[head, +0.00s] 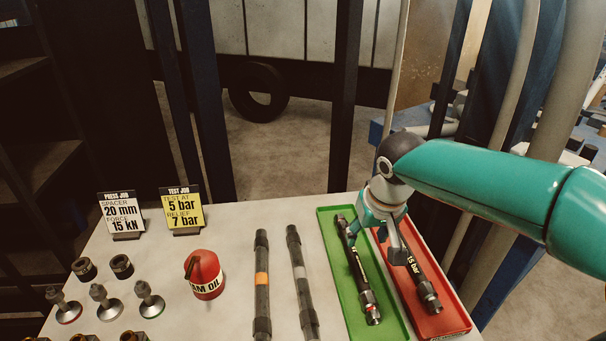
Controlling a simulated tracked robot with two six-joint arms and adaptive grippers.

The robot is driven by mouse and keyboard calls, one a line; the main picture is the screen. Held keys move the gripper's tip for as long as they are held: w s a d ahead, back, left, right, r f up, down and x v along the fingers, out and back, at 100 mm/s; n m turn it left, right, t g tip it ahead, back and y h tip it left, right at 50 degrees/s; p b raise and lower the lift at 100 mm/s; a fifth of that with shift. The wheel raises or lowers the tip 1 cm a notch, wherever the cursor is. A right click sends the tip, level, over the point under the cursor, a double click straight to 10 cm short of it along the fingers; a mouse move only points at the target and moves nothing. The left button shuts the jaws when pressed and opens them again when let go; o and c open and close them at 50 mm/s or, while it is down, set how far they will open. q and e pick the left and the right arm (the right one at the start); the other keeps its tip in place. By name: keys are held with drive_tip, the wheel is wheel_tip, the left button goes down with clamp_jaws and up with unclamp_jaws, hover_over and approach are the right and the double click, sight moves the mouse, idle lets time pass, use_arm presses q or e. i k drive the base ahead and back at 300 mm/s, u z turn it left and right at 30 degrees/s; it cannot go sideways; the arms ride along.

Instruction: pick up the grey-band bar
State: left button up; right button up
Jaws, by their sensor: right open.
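The grey-band bar (304,290) is a dark bar with a pale grey band. It lies on the white table, left of the green tray, with its near end close to the bottom of the picture. The orange-band bar (262,290) lies beside it on the left, apart from it. My right gripper (375,241) is open, pointing down over the green and red trays, to the right of the grey-band bar and apart from it. It partly hides the hoses in the trays. My left gripper is out of view.
A green tray (329,232) holds a dark hose (366,293); a red tray (459,321) holds another (427,290). A red oil can (204,275), several fittings (102,298) and two sign cards (183,209) stand on the left. The table between can and orange-band bar is clear.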

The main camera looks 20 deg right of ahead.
sight(308, 316)
drive_tip(key=k, duration=1)
